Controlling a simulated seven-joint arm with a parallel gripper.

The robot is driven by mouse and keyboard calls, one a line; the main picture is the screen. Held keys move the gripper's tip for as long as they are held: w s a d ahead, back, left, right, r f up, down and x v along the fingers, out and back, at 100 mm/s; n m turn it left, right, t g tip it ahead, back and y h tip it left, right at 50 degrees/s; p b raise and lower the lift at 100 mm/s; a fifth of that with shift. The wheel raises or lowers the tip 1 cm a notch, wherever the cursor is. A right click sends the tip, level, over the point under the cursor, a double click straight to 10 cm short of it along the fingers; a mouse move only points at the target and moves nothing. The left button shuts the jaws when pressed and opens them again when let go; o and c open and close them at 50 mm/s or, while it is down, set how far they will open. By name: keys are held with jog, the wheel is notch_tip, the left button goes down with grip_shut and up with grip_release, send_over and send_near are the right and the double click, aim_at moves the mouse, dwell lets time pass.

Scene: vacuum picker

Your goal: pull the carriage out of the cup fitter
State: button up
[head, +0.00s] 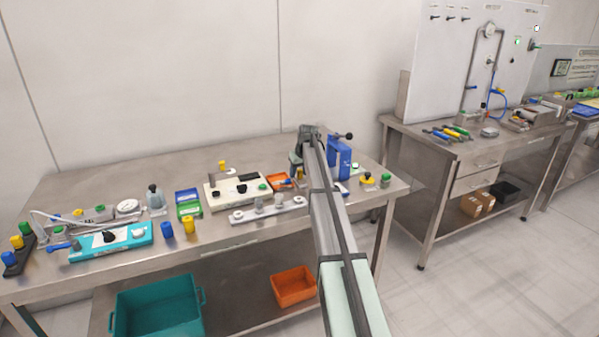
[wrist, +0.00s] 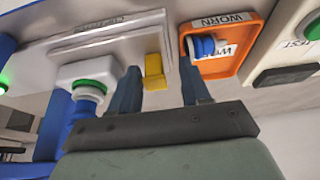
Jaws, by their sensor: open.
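In the head view the cup fitter (head: 338,158) appears to be the blue upright device with a black-ended lever, at the right end of the left bench. In the wrist view its grey plate (wrist: 115,44) bears an upside-down label that seems to read "CUP FITTER". A pale block (wrist: 90,72) with a green ring and a blue part sits at the plate's left; I cannot tell whether this is the carriage. A yellow tab (wrist: 154,69) shows between the fingers of my gripper (wrist: 160,62). My gripper is open; contact with the tab cannot be told.
An orange tray (wrist: 257,40) marked "WORN" holds a blue cup, close beside my right-hand finger. A cream panel (wrist: 278,78) is to its right. In the head view, yellow and green parts (head: 367,179) stand right of my arm. A teal bin (head: 160,308) is below.

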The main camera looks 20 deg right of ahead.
jog(key=v, duration=1.3)
jog(key=shift+r, duration=0.35)
jog(key=shift+s, duration=0.1)
